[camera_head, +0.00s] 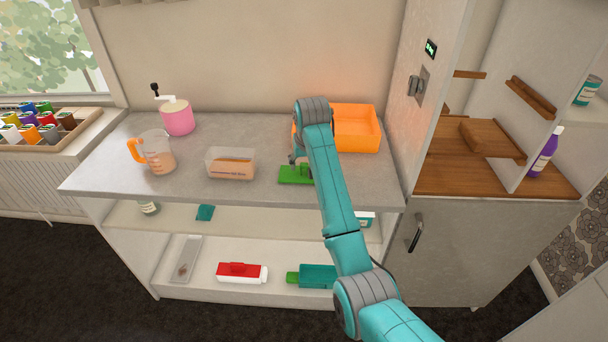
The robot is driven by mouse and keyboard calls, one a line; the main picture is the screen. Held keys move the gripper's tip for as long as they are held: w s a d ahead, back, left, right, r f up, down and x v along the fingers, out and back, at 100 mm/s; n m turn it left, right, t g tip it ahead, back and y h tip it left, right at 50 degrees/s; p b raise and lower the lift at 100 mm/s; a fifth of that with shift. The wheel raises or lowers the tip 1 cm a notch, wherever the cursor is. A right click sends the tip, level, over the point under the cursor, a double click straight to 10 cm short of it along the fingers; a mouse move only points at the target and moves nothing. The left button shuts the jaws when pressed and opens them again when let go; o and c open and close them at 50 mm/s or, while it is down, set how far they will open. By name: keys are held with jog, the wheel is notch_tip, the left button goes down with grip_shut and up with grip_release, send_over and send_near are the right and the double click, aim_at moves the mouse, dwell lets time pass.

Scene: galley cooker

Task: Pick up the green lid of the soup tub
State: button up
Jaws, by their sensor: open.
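The green lid (291,176) lies flat on the grey counter near its front edge. A clear rectangular tub (231,164) with orange-brown contents stands open to the left of the lid and looks like the soup tub. My gripper (297,165) is open and points down just over the lid. My arm reaches in from the lower right and hides the lid's right end. I cannot tell whether the fingers touch the lid.
An orange bin (357,128) stands behind and right of my gripper. A measuring jug (157,153) with an orange handle and a pink pot (178,117) stand at the left. A tall cabinet (419,110) bounds the counter's right side. Lower shelves hold several items.

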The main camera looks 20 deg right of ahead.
aim_at(304, 166)
jog(key=shift+x, duration=1.55)
jog(key=shift+d, duration=0.1)
grip_shut()
jog(key=shift+r, duration=0.1)
